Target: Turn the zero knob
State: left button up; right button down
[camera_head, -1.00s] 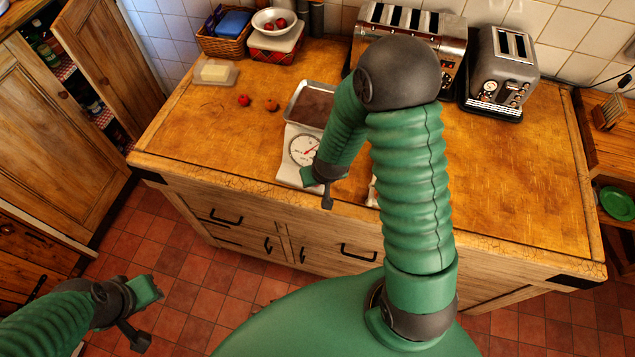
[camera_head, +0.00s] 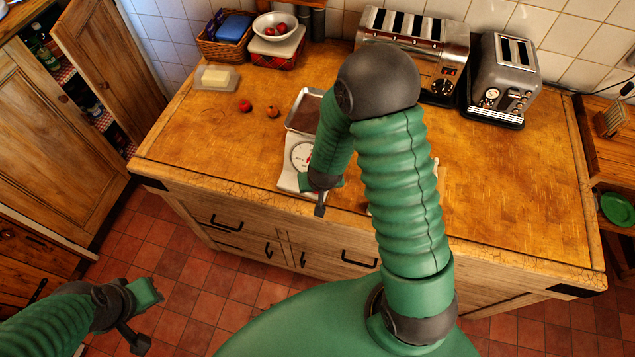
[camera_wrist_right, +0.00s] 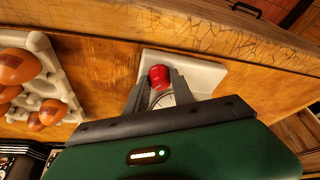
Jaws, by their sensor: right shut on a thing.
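The white kitchen scale (camera_head: 288,178) stands near the counter's front edge, with a round dial and a metal pan (camera_head: 305,107) behind it. In the right wrist view, the scale (camera_wrist_right: 205,75) shows its red zero knob (camera_wrist_right: 159,73) between my fingertips. My right gripper (camera_wrist_right: 160,82) is shut on that knob, and part of the dial shows between the fingers. In the head view, my right gripper (camera_head: 320,207) is at the scale's front, and the knob is hidden there. My left gripper (camera_head: 138,335) hangs over the floor, away from the counter; its finger gap is unclear.
An egg carton (camera_wrist_right: 45,70) with several brown eggs lies beside the scale in the wrist view. Two toasters (camera_head: 415,40) (camera_head: 503,75) stand at the back. A butter dish (camera_head: 216,78), two red fruits (camera_head: 246,105) (camera_head: 272,111) and a basket (camera_head: 225,44) are left.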

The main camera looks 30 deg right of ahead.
jog(key=m+p, duration=0.1)
jog(key=p, duration=0.1)
jog(key=m+h+p, duration=0.1)
jog(key=m+p, duration=0.1)
jog(key=m+g+p, duration=0.1)
jog(key=m+p, duration=0.1)
jog(key=p, duration=0.1)
jog(key=shift+w+a+r+h, duration=0.2)
jog(key=shift+r+h, duration=0.15)
jog(key=shift+h, duration=0.05)
jog(key=shift+f+m+g+p, duration=0.3)
jog(key=shift+m+p, duration=0.6)
jog(key=shift+p, duration=0.35)
jog(key=c, duration=1.4)
grip_release()
jog(key=p+v, duration=1)
jog(key=v, duration=0.1)
jog(key=p+v, duration=0.5)
jog(key=v, duration=0.1)
jog(key=shift+a+f, duration=0.15)
jog(key=shift+a, duration=0.1)
